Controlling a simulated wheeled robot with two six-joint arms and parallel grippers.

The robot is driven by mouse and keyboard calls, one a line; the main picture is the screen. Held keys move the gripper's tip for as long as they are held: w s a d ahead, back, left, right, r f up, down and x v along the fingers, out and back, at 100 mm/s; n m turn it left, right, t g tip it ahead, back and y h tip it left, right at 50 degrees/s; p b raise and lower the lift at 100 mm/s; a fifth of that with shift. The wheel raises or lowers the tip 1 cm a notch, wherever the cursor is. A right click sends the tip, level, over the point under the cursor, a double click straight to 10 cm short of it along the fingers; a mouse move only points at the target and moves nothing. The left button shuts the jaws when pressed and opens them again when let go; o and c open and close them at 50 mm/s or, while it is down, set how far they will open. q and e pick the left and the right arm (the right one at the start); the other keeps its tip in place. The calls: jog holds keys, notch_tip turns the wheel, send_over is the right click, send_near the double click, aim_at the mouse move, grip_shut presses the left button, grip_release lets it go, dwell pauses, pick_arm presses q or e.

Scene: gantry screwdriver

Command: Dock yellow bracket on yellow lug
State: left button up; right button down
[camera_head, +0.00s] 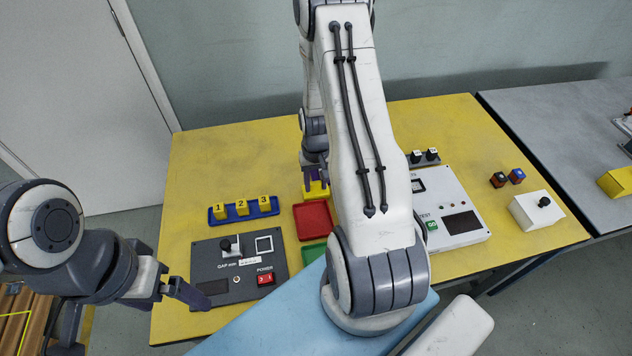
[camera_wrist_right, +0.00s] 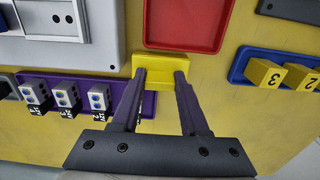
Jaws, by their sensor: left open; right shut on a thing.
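The yellow bracket (camera_head: 316,190) is between the fingers of my right gripper (camera_head: 314,172), low over the yellow table, beyond the red tray. In the right wrist view the bracket (camera_wrist_right: 158,62) is a plain yellow block across both fingertips of the shut right gripper (camera_wrist_right: 163,78). Its lower side is hidden, so I cannot tell whether it touches the table. My left gripper (camera_head: 188,290) is open and empty at the table's front left, by the dark panel. I cannot pick out the yellow lug. A yellow block (camera_head: 617,182) stands on the grey table at far right.
The red tray (camera_head: 313,220) lies close to the bracket. A blue rack (camera_head: 243,210) holds yellow numbered blocks. A purple rack (camera_wrist_right: 88,90) with grey blocks runs under my right fingers' view. A dark power panel (camera_head: 238,262) and a white test panel (camera_head: 453,205) flank my right arm.

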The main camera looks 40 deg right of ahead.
jog(key=shift+f, duration=0.2)
jog(key=shift+c, duration=2.1)
grip_release()
jog(key=shift+r, duration=0.1)
jog(key=shift+r, duration=0.1)
